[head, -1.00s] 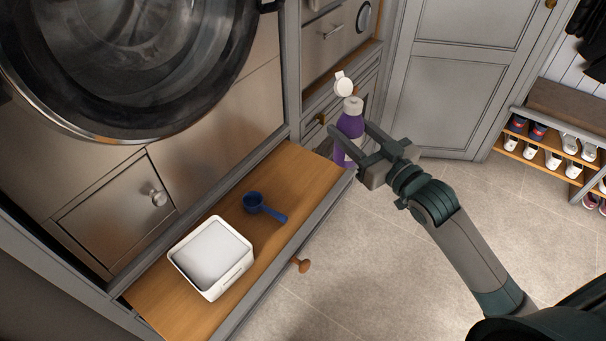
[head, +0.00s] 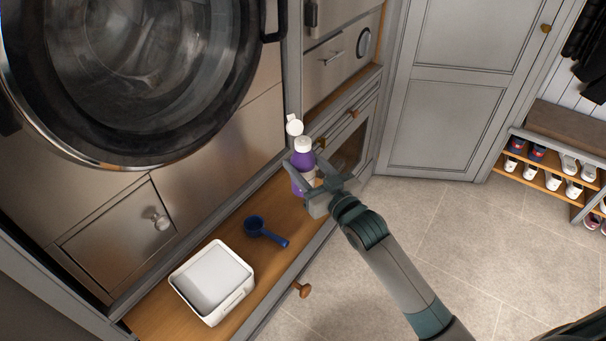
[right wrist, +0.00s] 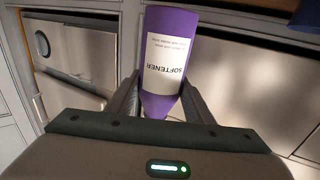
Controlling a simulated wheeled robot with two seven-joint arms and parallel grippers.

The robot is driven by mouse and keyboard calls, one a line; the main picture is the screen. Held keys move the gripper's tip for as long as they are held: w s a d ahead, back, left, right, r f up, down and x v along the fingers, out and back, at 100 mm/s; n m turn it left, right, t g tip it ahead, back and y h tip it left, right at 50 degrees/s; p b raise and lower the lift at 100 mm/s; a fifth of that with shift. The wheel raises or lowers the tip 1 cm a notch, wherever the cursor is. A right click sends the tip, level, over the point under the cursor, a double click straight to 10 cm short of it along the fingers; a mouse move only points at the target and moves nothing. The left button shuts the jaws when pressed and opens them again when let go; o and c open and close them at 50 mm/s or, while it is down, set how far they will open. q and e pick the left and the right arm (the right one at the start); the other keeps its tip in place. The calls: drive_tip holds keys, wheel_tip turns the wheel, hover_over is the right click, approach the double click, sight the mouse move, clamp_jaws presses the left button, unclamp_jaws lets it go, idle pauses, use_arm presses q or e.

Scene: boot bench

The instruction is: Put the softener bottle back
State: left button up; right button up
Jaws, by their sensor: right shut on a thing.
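The purple softener bottle (head: 301,159) is upright with its white flip cap open, above the far end of the pulled-out wooden drawer board (head: 246,203). My right gripper (head: 305,175) is shut on it. The right wrist view shows the bottle (right wrist: 177,45) between the two fingers, its white label reading SOFTENER. The gripper hides the bottle's lower part in the head view, so I cannot tell whether its base touches the board. My left gripper is not in view.
A blue scoop (head: 265,231) and a white tub (head: 213,281) are on the board, nearer than the bottle. A shoe rack (head: 555,165) stands at the right; the floor (head: 430,255) between is clear.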

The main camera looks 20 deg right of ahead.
idle(0.4)
drive_tip(key=shift+a+f, duration=0.1)
drive_tip(key=shift+f, duration=1.85)
drive_tip(key=shift+f, duration=0.1)
drive_tip(key=o, duration=1.4)
drive_tip(key=shift+f, duration=0.1)
drive_tip(key=b+v, duration=0.1)
drive_tip(key=v, duration=1.1)
drive_tip(key=shift+r, duration=0.2)
